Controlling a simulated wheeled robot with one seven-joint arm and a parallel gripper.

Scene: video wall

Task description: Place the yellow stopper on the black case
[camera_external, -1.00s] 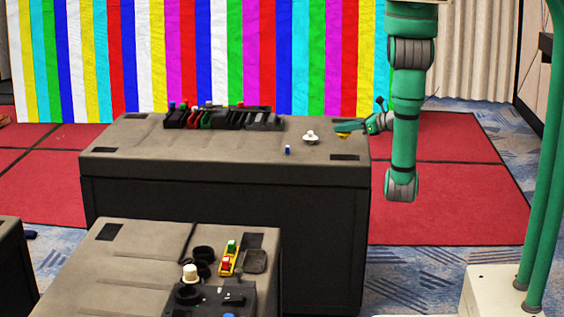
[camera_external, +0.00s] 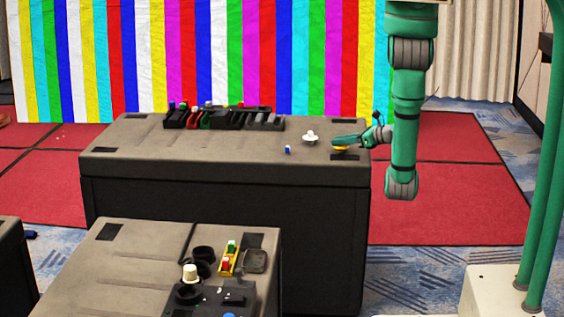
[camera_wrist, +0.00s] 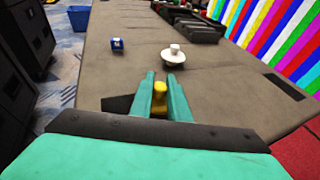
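The yellow stopper (camera_wrist: 160,91) stands between the two green fingers of my gripper (camera_wrist: 162,78) in the wrist view. The fingers are drawn close together and appear to touch its sides. In the external view my gripper (camera_external: 340,141) is low over the right end of the large black case (camera_external: 222,210), and only a little yellow (camera_external: 341,149) shows under the fingers. The stopper is at or just above the grey top. A second large black case (camera_external: 300,280) stands in front. I cannot tell which black case the task names.
A white knob-like piece (camera_external: 310,137) and a small blue piece (camera_external: 288,150) lie left of my gripper. A row of black items (camera_external: 225,118) lines the back edge. The front case holds a cream-topped piece (camera_external: 190,273), a yellow holder (camera_external: 229,259) and several black items.

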